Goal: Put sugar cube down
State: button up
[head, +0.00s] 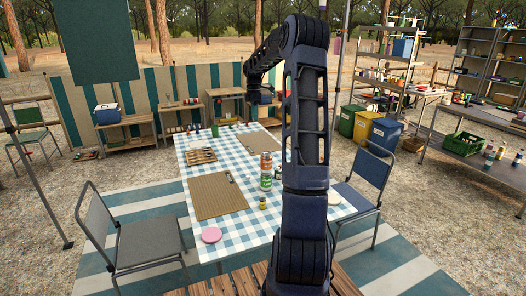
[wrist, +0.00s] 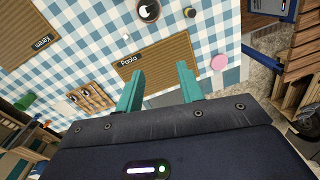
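My gripper (wrist: 158,80) shows in the wrist view as two teal fingers set wide apart, with nothing visible between them. It is above the checked table (wrist: 235,30), and a brown placemat labelled Paola (wrist: 165,58) lies beyond the fingers. A tiny pale speck (wrist: 126,36) lies on the cloth beside that placemat; I cannot tell whether it is the sugar cube. I make out no sugar cube for certain in either view. In the head view my arm hides part of the table.
A pink disc (head: 211,235), a tall can (head: 266,170) and a small yellow bottle (head: 262,203) are on the table. A cutlery tray (head: 200,156) sits farther back. Chairs (head: 145,242) (head: 362,185) stand at both sides. Coloured bins (head: 386,132) and shelves are at the right.

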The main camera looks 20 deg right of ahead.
jog(key=s+a+r+m+t+h, duration=0.1)
jog(key=s+a+r+m, duration=0.25)
jog(key=s, duration=0.45)
jog(key=s+a+r+m+t, duration=0.1)
jog(key=s+a+r+m, duration=0.15)
jog(key=s+a, duration=0.4)
jog(key=s+a+r+m+h, duration=0.15)
jog(key=s+r, duration=0.25)
jog(key=s, duration=0.5)
jog(key=s+a+f+m+t+y, duration=0.1)
jog(key=s+m, duration=0.3)
jog(key=s, duration=0.8)
jog(key=s+a+f+m+t+y, duration=0.1)
jog(key=s+f+m, duration=0.3)
jog(key=s, duration=0.8)
jog(key=shift+a+t, duration=0.7)
jog(key=shift+a, duration=0.15)
jog(key=shift+w+m, duration=0.1)
jog(key=shift+m, duration=0.15)
